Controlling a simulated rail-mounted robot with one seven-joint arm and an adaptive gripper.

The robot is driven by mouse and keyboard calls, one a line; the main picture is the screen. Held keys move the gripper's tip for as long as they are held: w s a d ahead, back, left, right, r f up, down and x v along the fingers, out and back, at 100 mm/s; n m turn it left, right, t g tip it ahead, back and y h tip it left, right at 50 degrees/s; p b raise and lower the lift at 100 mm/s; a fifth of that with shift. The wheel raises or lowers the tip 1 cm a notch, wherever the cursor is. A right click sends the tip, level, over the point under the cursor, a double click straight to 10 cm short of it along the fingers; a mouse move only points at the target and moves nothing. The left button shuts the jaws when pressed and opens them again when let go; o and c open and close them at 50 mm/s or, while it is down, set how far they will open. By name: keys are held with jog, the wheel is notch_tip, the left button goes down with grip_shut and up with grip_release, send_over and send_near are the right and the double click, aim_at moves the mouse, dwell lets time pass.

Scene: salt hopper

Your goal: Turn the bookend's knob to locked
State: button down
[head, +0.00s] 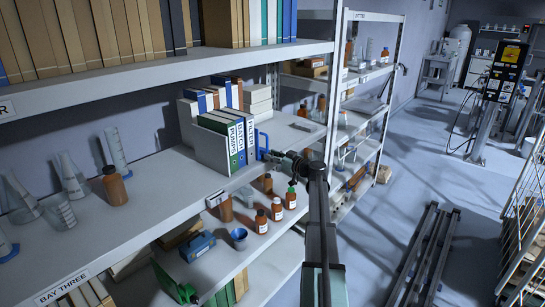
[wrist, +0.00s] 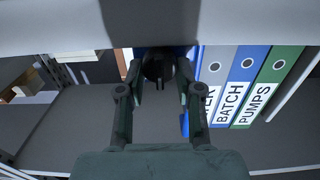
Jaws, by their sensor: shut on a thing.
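The blue bookend (head: 262,141) stands on the middle shelf, against the right end of the row of binders. My gripper (head: 272,156) reaches in from the right at the bookend's front. In the wrist view my gripper (wrist: 160,80) has its two fingers on either side of a dark round knob (wrist: 157,67), shut on it. The fingers cover the knob's sides, and I cannot read any lock marking. Most of the bookend is hidden behind the knob and fingers in the wrist view.
Labelled binders (head: 237,146) stand left of the bookend; they also show close to the fingers in the wrist view (wrist: 237,95). An upper shelf (head: 160,78) hangs above.

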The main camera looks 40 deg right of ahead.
jog(key=shift+d+f+m+b, duration=0.1)
jog(key=shift+f+m+b, duration=0.2)
jog(key=shift+m+b, duration=1.1)
jog(key=b, duration=0.2)
jog(key=shift+m+b, duration=0.4)
jog(key=shift+r+m, duration=0.3)
jog(key=shift+m, duration=0.2)
jog(key=c, duration=0.8)
grip_release()
jog(key=shift+o, duration=0.2)
jog(key=v, duration=0.8)
